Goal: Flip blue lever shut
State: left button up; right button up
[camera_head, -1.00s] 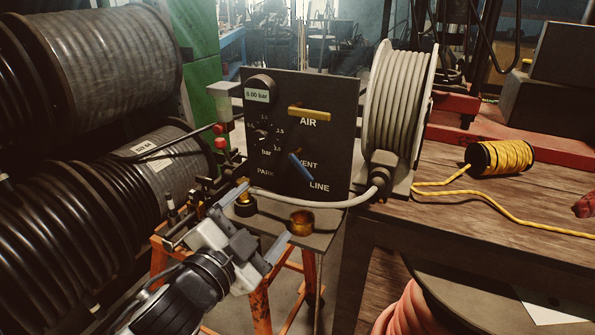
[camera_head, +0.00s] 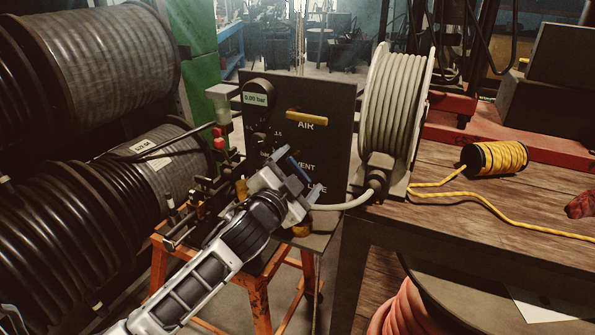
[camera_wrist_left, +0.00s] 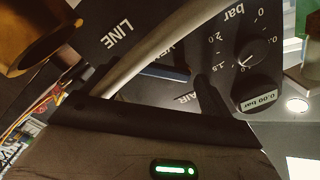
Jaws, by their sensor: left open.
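The blue lever (camera_head: 298,170) is on the dark control panel (camera_head: 335,115), slanting down to the right near the VENT and LINE labels. My left gripper (camera_head: 302,172) is open in front of the panel, its fingertips on either side of the lever in the head view. Whether they touch it cannot be told. In the left wrist view the panel appears inverted, with the LINE label and a dial (camera_wrist_left: 255,50); the lever is mostly hidden behind a finger and the grey hose (camera_wrist_left: 155,45). My right gripper is not in view.
A yellow lever (camera_head: 307,117) lies level above AIR. The display (camera_head: 256,99) reads 0.00 bar. A pale hose reel (camera_head: 395,105) stands right of the panel, its hose passing below. A yellow cord spool (camera_head: 497,158) sits on the bench.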

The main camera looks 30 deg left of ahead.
pick_arm(q)
jog(key=c, duration=0.9)
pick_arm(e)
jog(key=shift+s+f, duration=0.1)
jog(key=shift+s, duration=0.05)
